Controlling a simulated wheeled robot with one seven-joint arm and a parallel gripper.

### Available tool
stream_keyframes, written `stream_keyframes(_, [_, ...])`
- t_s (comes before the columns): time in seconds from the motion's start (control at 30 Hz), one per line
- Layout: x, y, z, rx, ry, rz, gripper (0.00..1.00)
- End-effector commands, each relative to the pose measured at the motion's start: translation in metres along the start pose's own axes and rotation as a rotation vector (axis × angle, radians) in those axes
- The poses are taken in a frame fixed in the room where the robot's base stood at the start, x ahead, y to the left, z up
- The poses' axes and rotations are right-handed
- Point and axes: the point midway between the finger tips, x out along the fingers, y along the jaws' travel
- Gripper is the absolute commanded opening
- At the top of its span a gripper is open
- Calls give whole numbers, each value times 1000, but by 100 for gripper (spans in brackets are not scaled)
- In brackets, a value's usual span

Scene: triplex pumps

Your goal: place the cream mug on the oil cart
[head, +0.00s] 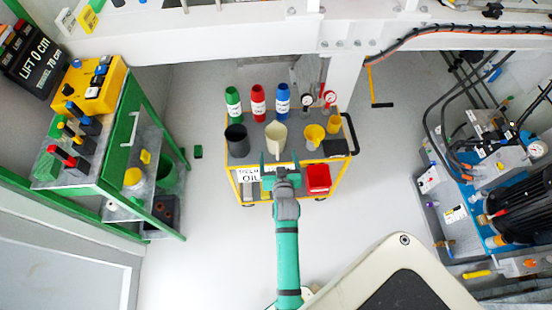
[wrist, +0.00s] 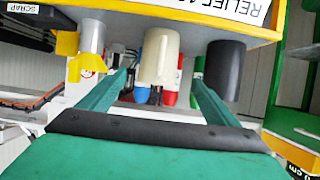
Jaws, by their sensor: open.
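The cream mug (head: 276,138) stands upright on the top of the oil cart (head: 240,172), near its front edge, between a dark grey cup (head: 237,141) and a yellow funnel (head: 313,134). In the wrist view, which is upside down, the cream mug (wrist: 160,55) shows between the finger lines, with the dark cup (wrist: 225,70) to its right. My gripper (head: 281,161) is open and empty at the cart's front edge, in line with the mug. Its fingertips (wrist: 161,77) show on either side of the mug in the wrist view; I cannot tell whether they touch it.
Green, red (head: 258,103) and blue (head: 283,101) bottles stand behind the mug. A yellow cup (head: 333,125) and gauges are at the right. A red bin (head: 318,178) hangs on the cart's front. A green bench (head: 125,140) is at left, pump machinery (head: 500,170) at right.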

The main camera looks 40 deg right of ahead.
Motion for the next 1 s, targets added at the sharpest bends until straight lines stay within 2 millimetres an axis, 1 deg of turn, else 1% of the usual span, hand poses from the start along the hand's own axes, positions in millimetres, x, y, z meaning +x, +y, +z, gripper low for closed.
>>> stream_keyframes(0.3, [-7, -4, 2, -3, 1, -6, 84])
stream_keyframes(0.37, [-14, -10, 7, -8, 1, -15, 84])
stream_keyframes(0.47, [-37, -27, 21, -24, 6, -40, 84])
stream_keyframes(0.57, [-73, -48, 39, -47, 17, -78, 84])
stream_keyframes(0.6, [-89, -57, 45, -56, 23, -95, 84])
stream_keyframes(0.67, [-114, -67, 53, -69, 32, -120, 84])
stream_keyframes(0.7, [-130, -74, 57, -77, 39, -138, 84])
stream_keyframes(0.77, [-156, -83, 62, -89, 47, -165, 84])
stream_keyframes(0.8, [-172, -89, 64, -97, 55, -183, 84])
stream_keyframes(0.83, [-185, -92, 66, -102, 58, -198, 84])
stream_keyframes(0.87, [-198, -96, 67, -108, 64, -212, 84])
stream_keyframes(0.9, [-215, -101, 68, -114, 70, -232, 84])
stream_keyframes(0.97, [-240, -106, 68, -124, 79, -261, 84])
stream_keyframes(1.0, [-257, -109, 68, -130, 85, -281, 84])
